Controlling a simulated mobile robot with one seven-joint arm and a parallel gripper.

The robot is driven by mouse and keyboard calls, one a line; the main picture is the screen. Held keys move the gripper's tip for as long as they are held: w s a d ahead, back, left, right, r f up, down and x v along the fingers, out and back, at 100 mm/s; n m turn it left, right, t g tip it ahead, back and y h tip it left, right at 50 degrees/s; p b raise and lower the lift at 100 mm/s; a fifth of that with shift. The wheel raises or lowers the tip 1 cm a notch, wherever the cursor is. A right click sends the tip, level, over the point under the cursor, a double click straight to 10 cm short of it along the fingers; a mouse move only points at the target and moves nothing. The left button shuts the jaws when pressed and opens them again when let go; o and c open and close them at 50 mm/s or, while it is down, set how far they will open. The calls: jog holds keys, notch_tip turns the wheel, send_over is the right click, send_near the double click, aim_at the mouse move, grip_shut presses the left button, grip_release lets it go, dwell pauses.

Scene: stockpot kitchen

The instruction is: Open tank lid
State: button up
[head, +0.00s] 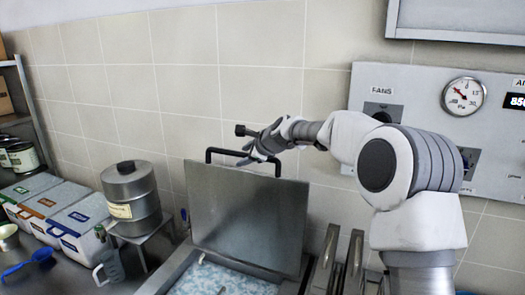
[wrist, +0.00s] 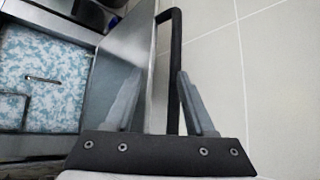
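The tank lid (head: 245,215) is a flat grey metal panel standing raised, nearly upright, at the back of the tank (head: 180,265). Its black bar handle (head: 228,151) is at the top edge. In the wrist view the lid (wrist: 125,50) is seen edge-on, with the handle (wrist: 175,50) running down between my fingers. My gripper (head: 262,155) is at the handle's right part in the head view. In the wrist view my gripper (wrist: 160,75) has its two fingers spread apart, with the handle between them and no clear grip on it. Blue-and-white speckled contents (head: 222,279) show inside the tank.
A tiled wall (head: 190,90) is close behind the lid. A control panel with a gauge (head: 463,96) is on the right. A metal canister (head: 131,195), labelled bins (head: 78,222), a jug (head: 110,266) and a blue spoon (head: 30,261) stand or lie on the left.

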jog(key=b+v, duration=0.2)
jog(key=v, duration=0.9)
jog(key=shift+r+b, duration=0.15)
jog(key=shift+b, duration=0.15)
jog(key=shift+s+d, duration=0.1)
jog(key=s+d+f+n+g+h, duration=0.1)
jog(key=s+d+f+n, duration=0.3)
jog(key=s, duration=0.9)
jog(key=s+d+f+n+g+h+b, duration=0.1)
jog(key=s+d+f+n+h, duration=0.2)
jog(key=s, duration=1)
jog(key=s+d+f+n+g+h+b, duration=0.1)
jog(key=s+d+f+n+h, duration=0.2)
jog(key=s, duration=1.1)
jog(key=d+f+n, duration=0.3)
jog(key=d+n, duration=0.3)
jog(key=n, duration=0.2)
jog(key=shift+f+n, duration=0.3)
